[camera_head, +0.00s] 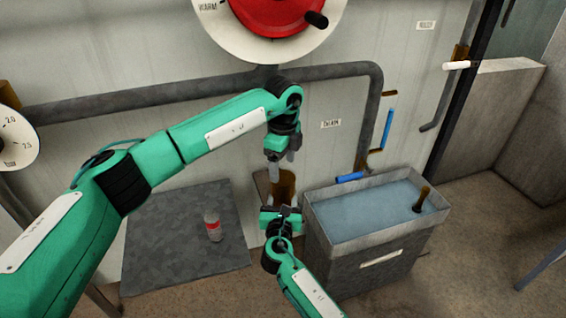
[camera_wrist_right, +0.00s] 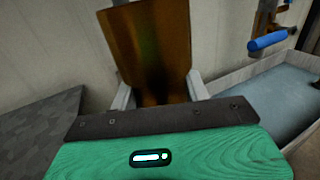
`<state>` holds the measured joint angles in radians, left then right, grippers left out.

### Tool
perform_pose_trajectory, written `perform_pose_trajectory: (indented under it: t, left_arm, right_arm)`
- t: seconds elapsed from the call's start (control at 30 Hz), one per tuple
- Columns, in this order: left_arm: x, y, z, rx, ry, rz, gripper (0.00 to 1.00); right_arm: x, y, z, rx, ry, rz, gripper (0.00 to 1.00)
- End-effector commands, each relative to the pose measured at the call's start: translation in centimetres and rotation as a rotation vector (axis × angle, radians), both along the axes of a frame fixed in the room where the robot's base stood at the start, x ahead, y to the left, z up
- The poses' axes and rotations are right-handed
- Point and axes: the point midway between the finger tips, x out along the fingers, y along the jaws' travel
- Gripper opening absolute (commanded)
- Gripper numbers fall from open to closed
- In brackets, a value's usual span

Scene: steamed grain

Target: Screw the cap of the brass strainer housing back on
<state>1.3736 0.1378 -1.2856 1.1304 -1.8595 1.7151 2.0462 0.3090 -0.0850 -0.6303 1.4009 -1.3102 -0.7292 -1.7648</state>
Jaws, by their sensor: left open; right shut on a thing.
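A brass cylinder (camera_head: 285,184), part of the strainer housing, stands below the pipework at the middle of the head view. It also fills the top middle of the right wrist view (camera_wrist_right: 150,42). I cannot tell its cap apart from its body. My right gripper (camera_head: 281,211) comes from below and is shut on the brass cylinder, with one finger on each side in the wrist view (camera_wrist_right: 160,94). My left gripper (camera_head: 281,164) points down just above the cylinder with its fingers apart. Whether its fingertips touch the brass is too small to tell.
A water-filled grey tank (camera_head: 325,236) stands close on the right, with a dark brown handle (camera_head: 422,199) in it. A blue lever (camera_head: 350,177) sits by its back rim. A grey table (camera_head: 165,245) on the left bears a red-and-white can (camera_head: 212,226). A pipe (camera_head: 180,92) runs along the wall.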

Motion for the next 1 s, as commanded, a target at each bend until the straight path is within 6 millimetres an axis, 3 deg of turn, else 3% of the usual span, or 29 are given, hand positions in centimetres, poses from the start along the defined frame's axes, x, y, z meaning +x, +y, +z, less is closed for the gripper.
perform_pose_trajectory:
  t: [0.27, 0.7, 1.0]
  left_arm:
    - [0.0, 0.0, -0.8, 0.0, 0.001, -0.002, 0.73]
    - [0.0, 0.0, -7.0, 0.0, 0.0, -0.002, 0.73]
    - [0.0, 0.0, -8.0, 0.0, -0.002, -0.003, 0.73]
  right_arm:
    - [-0.1, 0.0, -0.2, -0.001, 0.003, 0.001, 0.0]
    - [-0.1, 0.0, -0.2, -0.001, 0.003, 0.001, 0.0]
    - [-0.1, 0.0, -0.2, -0.001, 0.003, 0.0, 0.0]
